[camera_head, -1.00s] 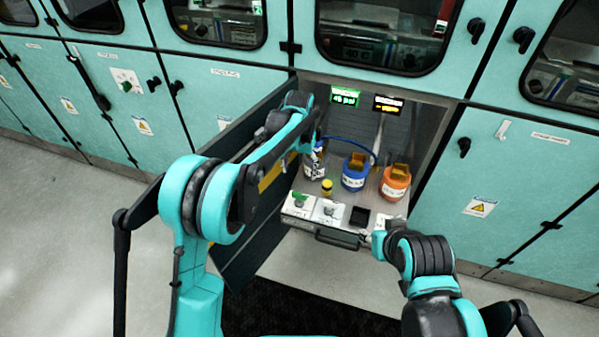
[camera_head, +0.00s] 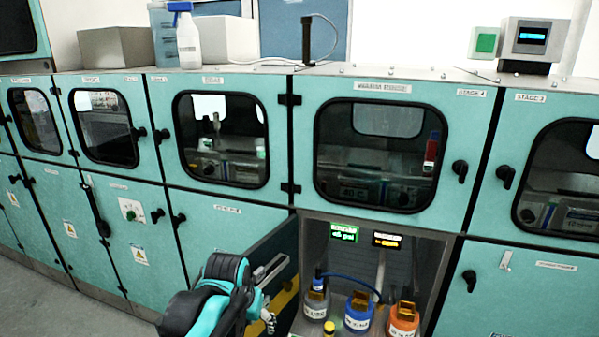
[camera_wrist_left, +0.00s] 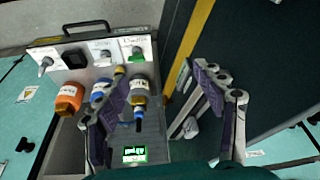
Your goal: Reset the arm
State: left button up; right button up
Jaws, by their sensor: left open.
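My left gripper (camera_head: 268,296) shows at the bottom of the head view, in front of the open lower cabinet door. In the left wrist view the gripper (camera_wrist_left: 155,85) is open, its two fingers spread with nothing held between them. A clear bottle with a blue top (camera_head: 316,303), a blue bottle (camera_head: 358,314) and an orange bottle (camera_head: 404,320) stand in the open bay to the gripper's right. In the wrist view, seen upside down, the clear bottle (camera_wrist_left: 139,88) appears near the left finger. My right arm and gripper are out of view.
The open dark door (camera_head: 283,262) with a yellow strip stands close beside my left gripper. Inside the bay are a green display (camera_head: 344,232) and an amber display (camera_head: 387,240). In the wrist view a panel with knobs (camera_wrist_left: 100,50) and a black handle (camera_wrist_left: 86,26) shows.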

pick_arm(q)
jog(key=s+a+f+n+t, duration=0.1)
jog(key=s+a, duration=0.2)
jog(key=s, duration=0.4)
jog(key=s+a+f+t, duration=0.2)
jog(key=s+a, duration=0.1)
jog(key=s, duration=0.4)
jog(key=shift+s+a+n+t+y, duration=0.25)
jog(key=shift+s+n+t+y, duration=0.05)
jog(key=shift+s+n, duration=0.1)
jog(key=shift+f, duration=0.1)
